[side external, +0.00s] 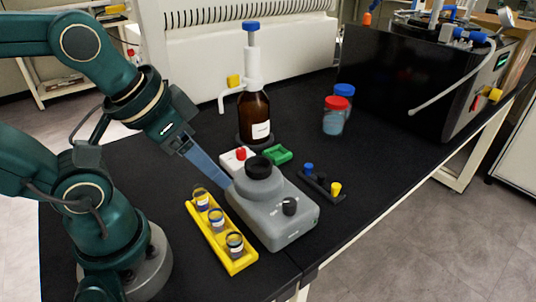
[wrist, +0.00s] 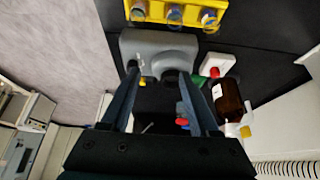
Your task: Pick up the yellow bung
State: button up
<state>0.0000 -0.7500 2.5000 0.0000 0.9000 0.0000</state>
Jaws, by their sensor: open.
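The yellow bung (side external: 336,188) stands at the near right end of a small black rack (side external: 322,190), with a blue bung (side external: 309,168) and a black bung (side external: 321,179) beside it. In the wrist view a small yellow spot, seemingly the yellow bung (wrist: 142,83), shows between the fingers, close to the left one. My gripper (side external: 222,180) is open and empty, left of the grey mixer-like device (side external: 275,215), which lies between it and the rack. In the wrist view my gripper (wrist: 158,74) has its two fingers apart.
A yellow rack (side external: 222,235) with several vials is in front of the device. Red-capped (side external: 334,118) and blue-capped (side external: 345,92) jars are further back.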

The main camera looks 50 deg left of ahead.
jog(key=shift+c, duration=0.4)
jog(key=shift+c, duration=1.4)
